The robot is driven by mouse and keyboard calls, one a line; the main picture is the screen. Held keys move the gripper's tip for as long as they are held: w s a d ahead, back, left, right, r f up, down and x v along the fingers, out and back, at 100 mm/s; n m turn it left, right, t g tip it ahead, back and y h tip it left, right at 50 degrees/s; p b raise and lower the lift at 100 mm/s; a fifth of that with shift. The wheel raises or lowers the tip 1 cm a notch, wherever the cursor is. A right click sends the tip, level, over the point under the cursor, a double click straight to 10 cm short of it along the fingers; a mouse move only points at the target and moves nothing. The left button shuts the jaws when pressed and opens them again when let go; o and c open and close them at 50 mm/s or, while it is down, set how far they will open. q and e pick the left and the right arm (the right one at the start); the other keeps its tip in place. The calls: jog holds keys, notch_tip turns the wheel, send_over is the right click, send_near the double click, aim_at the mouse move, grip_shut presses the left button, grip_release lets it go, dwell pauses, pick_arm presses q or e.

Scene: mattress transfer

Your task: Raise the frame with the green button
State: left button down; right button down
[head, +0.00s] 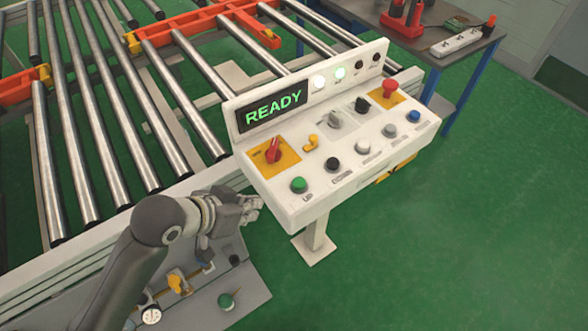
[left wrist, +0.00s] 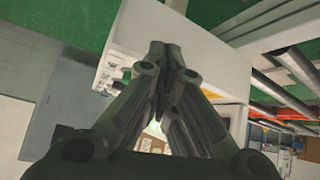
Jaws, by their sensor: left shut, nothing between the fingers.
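The green button (head: 299,185), marked UP, sits at the near left corner of the white control panel (head: 318,207). The panel's display (head: 272,109) reads READY in green letters. My left gripper (head: 256,205) is shut and empty, just left of the panel's near left edge and beside the green button, apart from it. In the left wrist view the closed fingers (left wrist: 158,50) point toward the white panel casing (left wrist: 200,62). The frame with its steel rollers (head: 120,150) lies behind and left of the panel. My right gripper is not in view.
A black button (head: 332,164), more buttons, a red selector (head: 273,150) and a red mushroom button (head: 390,88) share the panel. A lower grey box (head: 250,299) with a gauge and knobs stands below my left arm. Green floor (head: 480,220) is clear on the right.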

aim_at(294, 182)
pick_arm(q)
jog(key=w+d+r+m+h, duration=0.1)
jog(key=w+r, duration=0.1)
jog(key=r, duration=0.4)
jog(key=w+d+r+m+g+h, duration=0.1)
jog(key=w+r+m, duration=0.1)
jog(key=r, duration=0.4)
jog(key=shift+w+r+m+h, duration=0.25)
jog(key=shift+r+m+h, duration=0.05)
jog(key=shift+h, duration=0.1)
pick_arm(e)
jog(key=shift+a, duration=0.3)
